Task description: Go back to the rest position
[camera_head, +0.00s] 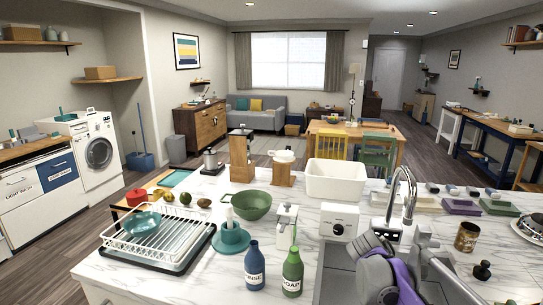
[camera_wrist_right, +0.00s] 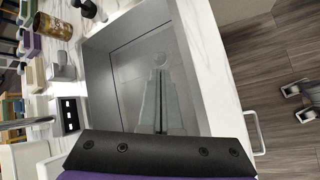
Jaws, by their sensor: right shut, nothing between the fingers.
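My right arm (camera_head: 380,275), grey with purple parts, shows at the bottom right of the head view, over the sink (camera_head: 338,272). In the right wrist view my right gripper (camera_wrist_right: 160,75) is shut and empty. Its grey fingers lie together over the grey sink basin (camera_wrist_right: 108,70), which blends with them in colour. My left arm and left gripper are not in the head view. No object is held.
The tall faucet (camera_head: 405,190) stands close to my right arm. A blue bottle (camera_head: 254,268), a green soap bottle (camera_head: 292,270) and a dish rack (camera_head: 158,238) stand on the counter to the left. A brown jar (camera_head: 467,237) stands to the right.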

